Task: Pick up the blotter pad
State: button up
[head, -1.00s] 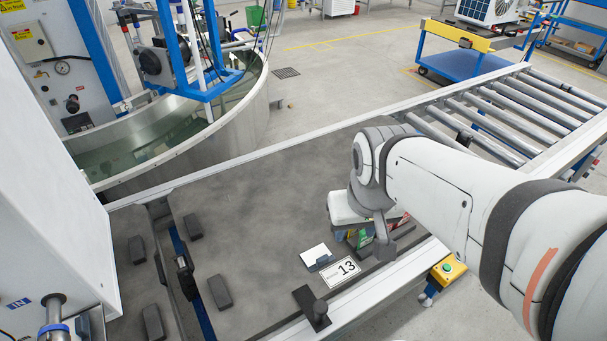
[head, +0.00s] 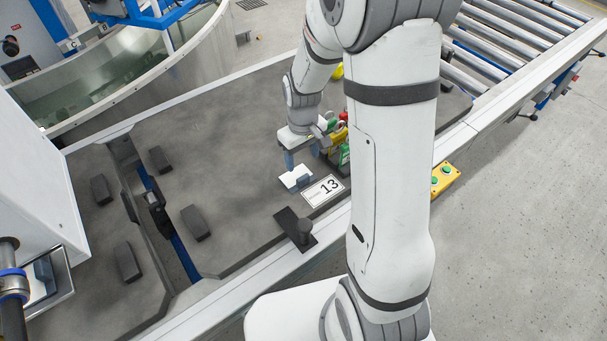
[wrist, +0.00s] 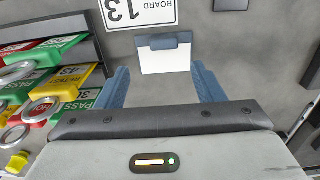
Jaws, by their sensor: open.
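The blotter pad (head: 295,179) is a small white square with a blue-grey grip block on it, lying flat on the dark grey table top. In the wrist view the pad (wrist: 164,62) lies just ahead of my fingertips, its block at the far edge. My gripper (head: 302,160) is low, at the pad's back side, pointing down. In the wrist view its two blue fingers (wrist: 162,80) are wide apart with nothing between them, spaced a little wider than the pad. I cannot tell the exact height of the fingertips above the table.
A white "13" board card (head: 323,190) lies right of the pad. Coloured tags with rings (wrist: 50,85) stand in a rack close beside my gripper. A black plate with a post (head: 298,229) sits near the front rail. Dark blocks (head: 195,222) lie left; table between is clear.

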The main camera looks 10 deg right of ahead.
aim_at(303, 176)
jog(key=f, duration=0.5)
jog(key=f+b, duration=0.1)
jog(key=f, duration=0.1)
jog(key=shift+s+a+f, duration=0.1)
jog(key=shift+s+f, duration=0.15)
jog(key=shift+s, duration=0.15)
jog(key=c, duration=1.1)
